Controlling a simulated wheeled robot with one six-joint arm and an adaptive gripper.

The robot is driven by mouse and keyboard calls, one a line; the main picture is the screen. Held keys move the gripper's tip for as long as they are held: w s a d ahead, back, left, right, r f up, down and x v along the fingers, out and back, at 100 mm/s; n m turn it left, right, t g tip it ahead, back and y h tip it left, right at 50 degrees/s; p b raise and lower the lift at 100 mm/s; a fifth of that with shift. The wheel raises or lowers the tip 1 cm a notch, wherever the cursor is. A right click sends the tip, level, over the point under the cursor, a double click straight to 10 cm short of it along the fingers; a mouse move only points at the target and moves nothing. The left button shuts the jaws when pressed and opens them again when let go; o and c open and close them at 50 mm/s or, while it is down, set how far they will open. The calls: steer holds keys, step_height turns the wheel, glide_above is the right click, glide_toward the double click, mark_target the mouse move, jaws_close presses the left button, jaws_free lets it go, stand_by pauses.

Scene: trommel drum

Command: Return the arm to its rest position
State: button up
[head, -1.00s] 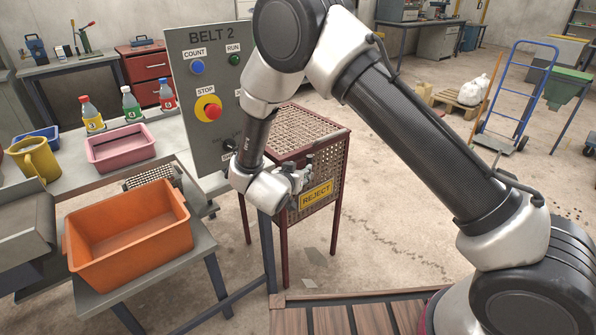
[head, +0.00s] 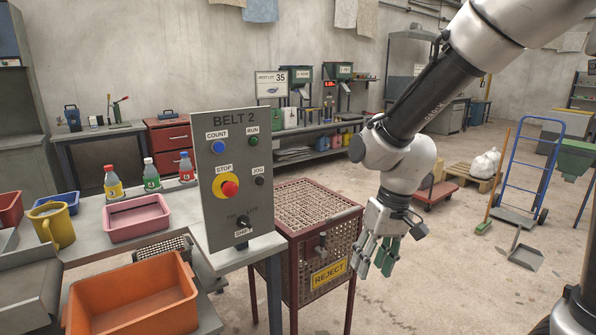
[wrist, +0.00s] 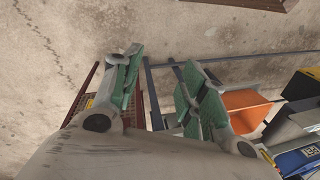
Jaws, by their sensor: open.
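My gripper (head: 376,262) hangs open and empty, fingers down, to the right of the reject cage in the head view. My arm reaches in from the upper right, clear of the control panel. In the wrist view the two green-padded fingers of my gripper (wrist: 163,90) are spread apart with nothing between them. The floor and the cage's dark red frame (wrist: 85,92) show beyond them.
The Belt 2 panel (head: 222,168) stands left of the reject cage (head: 311,210). An orange bin (head: 131,306), pink tray (head: 136,217) and yellow mug (head: 52,224) are on the left. A blue hand truck (head: 538,172) stands at right.

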steer(key=s+d+r+m+t, duration=0.1)
steer(key=s+d+r, duration=0.3)
steer(key=d, duration=0.3)
steer(key=s+d+r+m+t+h, duration=0.1)
steer(key=s+d+r+t, duration=0.1)
steer(key=d+r, duration=0.4)
steer(key=s+d+r+m+t+h, duration=0.1)
steer(key=s+d+r, duration=0.3)
steer(key=d, duration=0.3)
steer(key=shift+s+d+r+t, duration=0.3)
steer(key=shift+s+r+t, duration=0.1)
steer(key=shift+s, duration=0.4)
